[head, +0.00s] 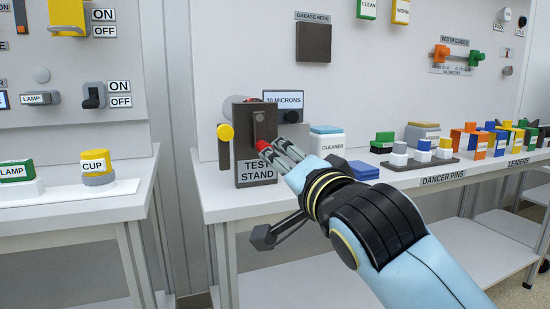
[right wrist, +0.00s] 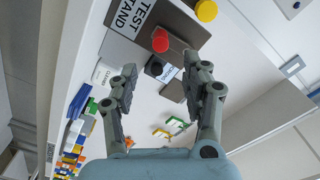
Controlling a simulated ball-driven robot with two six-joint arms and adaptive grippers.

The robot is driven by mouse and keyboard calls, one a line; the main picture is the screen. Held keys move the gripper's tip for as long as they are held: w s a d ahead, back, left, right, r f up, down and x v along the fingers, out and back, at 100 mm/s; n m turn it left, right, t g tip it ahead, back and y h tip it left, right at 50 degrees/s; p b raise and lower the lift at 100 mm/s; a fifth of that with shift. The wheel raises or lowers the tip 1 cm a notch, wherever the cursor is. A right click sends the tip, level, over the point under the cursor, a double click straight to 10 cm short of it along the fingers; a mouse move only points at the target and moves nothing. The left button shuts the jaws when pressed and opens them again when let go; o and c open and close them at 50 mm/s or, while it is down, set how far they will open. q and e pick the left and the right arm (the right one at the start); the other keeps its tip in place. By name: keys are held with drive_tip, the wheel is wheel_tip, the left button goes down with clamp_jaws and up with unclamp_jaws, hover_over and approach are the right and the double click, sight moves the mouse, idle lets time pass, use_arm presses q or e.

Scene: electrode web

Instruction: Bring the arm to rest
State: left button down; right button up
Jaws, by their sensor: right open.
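My right arm comes in from the lower right in the head view. Its gripper (head: 275,152) is in front of the dark test stand (head: 241,123), close to its red knob (head: 262,145). In the right wrist view the two fingers of the right gripper (right wrist: 165,82) are spread apart with nothing held between them. The red knob (right wrist: 160,41) shows beyond the fingertips, with the test stand (right wrist: 122,30) behind it. My left gripper is not in view.
A yellow knob (head: 225,132) sits at the stand's left side. A blue-topped cleaner box (head: 327,141) and blue pads (head: 358,170) lie to the right. Several coloured blocks (head: 470,139) fill the bench's right part. A separate bench (head: 105,200) stands at left.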

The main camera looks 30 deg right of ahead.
drive_tip(key=shift+s+a, duration=0.1)
drive_tip(key=shift+s, duration=0.5)
wheel_tip(320, 180, down, 20)
drive_tip(key=n+g+y+p, duration=0.2)
drive_tip(key=g+p, duration=0.1)
drive_tip(key=g, duration=0.2)
drive_tip(key=s+f+n+g+p, duration=0.15)
drive_tip(key=s+f, duration=0.35)
drive_tip(key=f, duration=0.5)
drive_tip(key=s+f+n+g, duration=0.25)
drive_tip(key=s+f, duration=0.25)
drive_tip(key=f, duration=0.4)
drive_tip(key=s+f+n+g, duration=0.2)
drive_tip(key=s+f, duration=0.4)
drive_tip(key=s, duration=0.6)
drive_tip(key=s+d+f+n+g+y+p, duration=0.1)
drive_tip(key=s+f+n+g, duration=0.2)
drive_tip(key=s+f, duration=0.4)
drive_tip(key=s+f+n+g, duration=0.3)
drive_tip(key=s+f, duration=0.4)
drive_tip(key=s, duration=1.1)
drive_tip(key=shift+d+p, duration=0.25)
drive_tip(key=shift+p, duration=0.1)
